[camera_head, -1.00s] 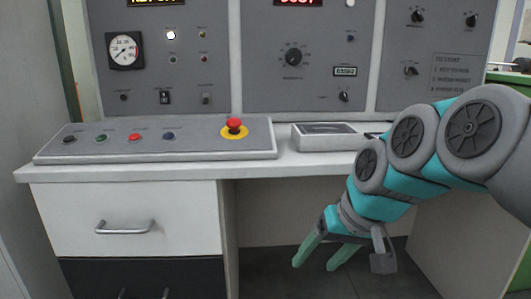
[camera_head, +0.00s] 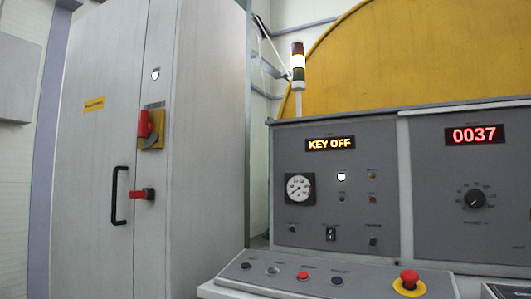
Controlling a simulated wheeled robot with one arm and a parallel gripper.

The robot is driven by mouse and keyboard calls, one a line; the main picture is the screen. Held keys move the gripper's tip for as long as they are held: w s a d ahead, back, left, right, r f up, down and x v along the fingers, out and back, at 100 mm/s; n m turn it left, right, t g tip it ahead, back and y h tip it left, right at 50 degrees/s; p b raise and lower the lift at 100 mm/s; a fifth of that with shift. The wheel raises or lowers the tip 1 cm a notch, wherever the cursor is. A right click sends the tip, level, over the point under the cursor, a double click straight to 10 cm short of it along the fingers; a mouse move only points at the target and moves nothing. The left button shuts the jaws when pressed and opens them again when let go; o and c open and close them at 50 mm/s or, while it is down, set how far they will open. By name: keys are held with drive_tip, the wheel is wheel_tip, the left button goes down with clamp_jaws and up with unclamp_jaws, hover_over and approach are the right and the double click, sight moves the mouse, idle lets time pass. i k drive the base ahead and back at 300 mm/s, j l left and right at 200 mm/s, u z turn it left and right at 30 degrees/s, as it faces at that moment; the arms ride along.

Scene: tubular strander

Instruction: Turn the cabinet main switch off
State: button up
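The grey cabinet (camera_head: 207,150) stands upright at the left. Its main switch (camera_head: 144,124) is a red handle on a yellow plate (camera_head: 157,128), on the upper part of the cabinet front. The handle looks about upright, but its exact setting is too small to read. A small white lamp (camera_head: 155,73) sits above the switch. My gripper is outside the current view.
The control desk (camera_head: 330,280) stands to the right of the cabinet, with push-buttons and a red emergency stop (camera_head: 410,279) on yellow. The panel display (camera_head: 330,144) reads KEY OFF; another display (camera_head: 474,135) reads 0037. A signal tower (camera_head: 298,68) stands behind.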

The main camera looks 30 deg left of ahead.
sight(145, 128)
drive_tip(key=u, duration=1.75)
